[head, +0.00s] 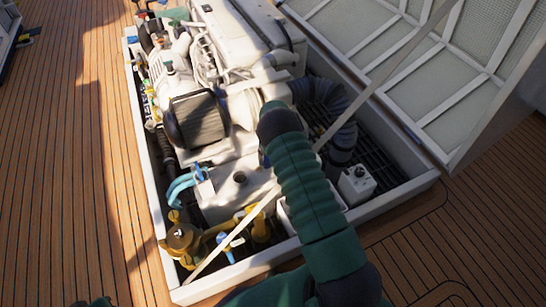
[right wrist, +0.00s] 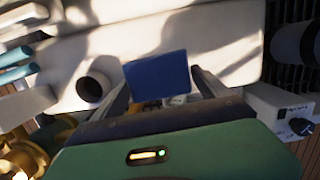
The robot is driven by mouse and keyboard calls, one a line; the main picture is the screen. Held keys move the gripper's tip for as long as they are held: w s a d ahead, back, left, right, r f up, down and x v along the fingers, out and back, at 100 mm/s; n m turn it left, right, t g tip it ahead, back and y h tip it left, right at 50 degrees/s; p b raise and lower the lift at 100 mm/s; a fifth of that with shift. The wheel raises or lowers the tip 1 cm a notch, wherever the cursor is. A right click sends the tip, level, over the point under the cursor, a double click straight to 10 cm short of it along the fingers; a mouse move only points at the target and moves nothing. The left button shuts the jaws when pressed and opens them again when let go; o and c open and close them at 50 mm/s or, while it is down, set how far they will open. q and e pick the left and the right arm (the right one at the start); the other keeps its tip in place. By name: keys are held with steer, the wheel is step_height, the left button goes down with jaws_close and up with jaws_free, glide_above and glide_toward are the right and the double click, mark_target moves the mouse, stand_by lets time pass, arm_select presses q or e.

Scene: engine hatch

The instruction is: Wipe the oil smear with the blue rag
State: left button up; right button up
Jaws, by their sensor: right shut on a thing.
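The blue rag (right wrist: 158,74) shows in the right wrist view as a flat, dark blue patch. My right gripper (right wrist: 163,88) is shut on it, with one grey finger at each side. The rag is in front of a pale engine surface (right wrist: 200,45); I cannot tell whether it touches it. In the head view my green right arm reaches up over the engine (head: 235,105) and hides the gripper and the rag. I cannot make out the oil smear in either view. My left gripper is not in view.
The engine sits in a white-rimmed hatch opening (head: 150,190) in the wooden deck (head: 60,150). The open hatch lid (head: 430,90) stands at the right. A pale strut (head: 390,75) crosses diagonally near my right arm. A brass fitting (head: 182,240) and hoses crowd the front left.

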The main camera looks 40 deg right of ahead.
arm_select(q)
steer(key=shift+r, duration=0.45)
arm_select(e)
steer(key=shift+r, duration=0.6)
step_height(320, 180, up, 3)
steer(key=p, duration=0.2)
steer(key=shift+r+p, duration=0.1)
steer(key=shift+p, duration=0.3)
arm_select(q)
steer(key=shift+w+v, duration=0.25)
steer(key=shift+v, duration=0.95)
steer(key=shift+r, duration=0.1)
